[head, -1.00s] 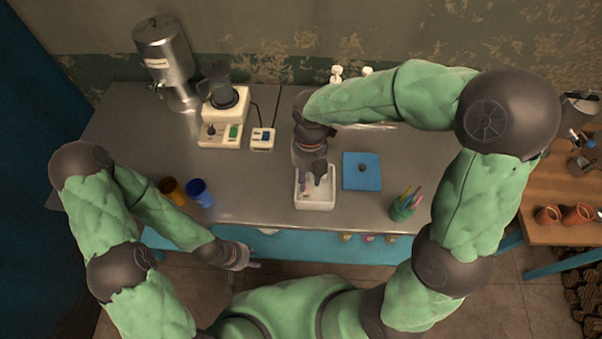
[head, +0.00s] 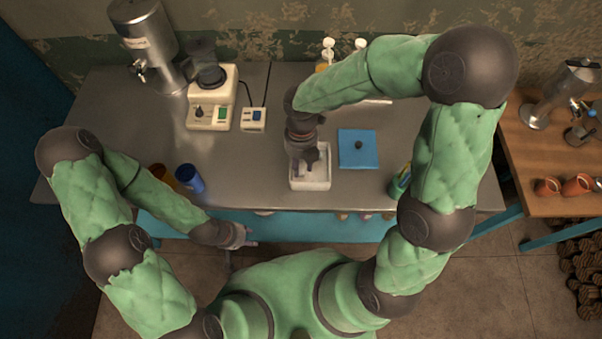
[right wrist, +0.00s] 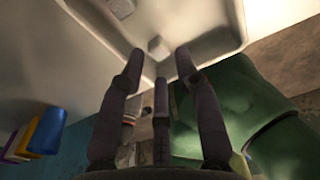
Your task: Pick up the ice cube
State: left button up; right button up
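A white tray (head: 311,183) stands near the table's front edge in the head view. The right wrist view shows its inside, with a small pale ice cube (right wrist: 158,46) near a corner and another pale cube (right wrist: 121,8) at the top edge. My right gripper (head: 308,167) is over the tray, pointing down. In the right wrist view its fingers (right wrist: 160,65) are spread apart with nothing between them, and the ice cube lies just beyond the tips. My left gripper (head: 243,238) hangs in front of the table, away from the tray; its fingers are too small to read.
A blue board (head: 372,152) with a dark knob lies right of the tray. A blender (head: 212,100), a small switch box (head: 253,119) and a metal dispenser (head: 150,45) stand at the back left. A blue cup (head: 189,178) stands at the front left.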

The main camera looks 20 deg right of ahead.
aim_at(301, 171)
notch_tip(301, 171, down, 3)
jog(key=shift+f+b, duration=0.1)
jog(key=shift+b, duration=0.35)
jog(key=c, duration=0.5)
jog(key=shift+o, duration=0.2)
jog(key=shift+r, duration=0.2)
jog(key=shift+r, duration=0.2)
notch_tip(301, 171, up, 3)
jog(key=shift+s+r+p, duration=0.1)
jog(key=shift+s+p, duration=0.05)
jog(key=shift+p, duration=0.9)
jog(key=s+r+p, duration=0.1)
jog(key=s+r, duration=0.3)
jog(key=r, duration=0.1)
jog(key=shift+s+p, duration=0.1)
jog(key=shift+p, duration=0.25)
jog(key=s+r+p, duration=0.2)
jog(key=s+r, duration=0.2)
jog(key=s, duration=0.5)
jog(key=shift+s+a, duration=0.15)
jog(key=shift+s, duration=0.2)
jog(key=shift+r, duration=0.1)
